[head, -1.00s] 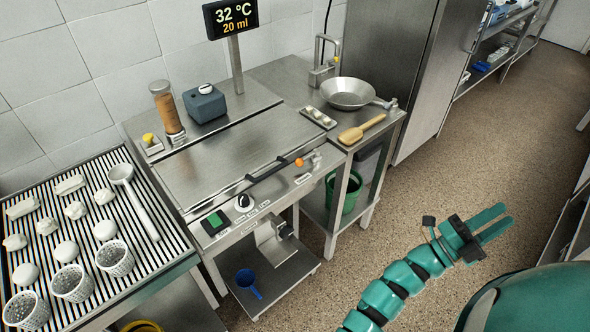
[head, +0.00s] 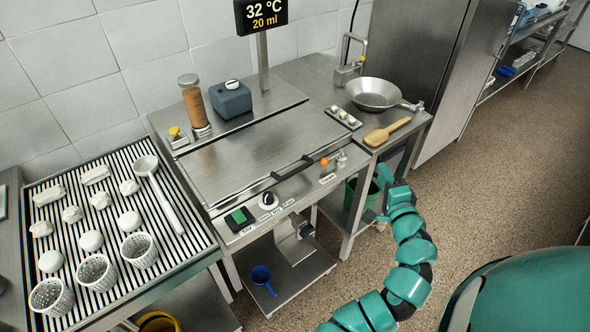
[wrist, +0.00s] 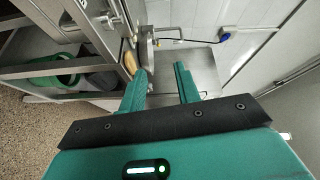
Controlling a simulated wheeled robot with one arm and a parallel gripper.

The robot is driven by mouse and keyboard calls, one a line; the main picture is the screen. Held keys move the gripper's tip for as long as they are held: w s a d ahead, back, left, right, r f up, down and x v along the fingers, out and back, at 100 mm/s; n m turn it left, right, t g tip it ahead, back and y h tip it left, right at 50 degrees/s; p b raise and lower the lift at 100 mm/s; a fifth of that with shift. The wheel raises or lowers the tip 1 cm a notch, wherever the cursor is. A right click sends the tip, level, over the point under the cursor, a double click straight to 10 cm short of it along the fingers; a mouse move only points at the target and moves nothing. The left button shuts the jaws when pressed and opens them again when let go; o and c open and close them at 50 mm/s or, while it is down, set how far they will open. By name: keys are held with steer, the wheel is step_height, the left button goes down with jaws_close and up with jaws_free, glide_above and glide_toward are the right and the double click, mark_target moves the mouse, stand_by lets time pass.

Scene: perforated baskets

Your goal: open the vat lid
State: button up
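The vat lid (head: 240,150) is a flat steel panel lying shut on the counter unit in the head view. Its dark bar handle (head: 293,168) runs along the front edge. My gripper (head: 384,172) is to the right of the handle, apart from it, in front of the side table. In the wrist view my gripper (wrist: 160,82) shows two green fingers spread apart with nothing between them. I cannot make out the lid or its handle in the wrist view.
A pan (head: 374,94) and a wooden paddle (head: 388,131) lie on the side table. Perforated baskets (head: 139,249) stand on the striped rack at left.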

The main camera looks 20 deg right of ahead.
steer(key=a+f+n+g+y, duration=0.35)
steer(key=a+y, duration=0.45)
steer(key=a, duration=0.4)
steer(key=b, duration=0.5)
glide_toward(299, 171)
steer(key=shift+n+t, duration=0.25)
steer(key=p+x, duration=0.3)
steer(key=x, duration=0.6)
steer(key=shift+f, duration=0.15)
steer(key=shift+p+x, duration=0.35)
steer(key=shift+x, duration=0.45)
steer(key=shift+f, duration=0.1)
steer(key=shift+c, duration=0.2)
jaws_close()
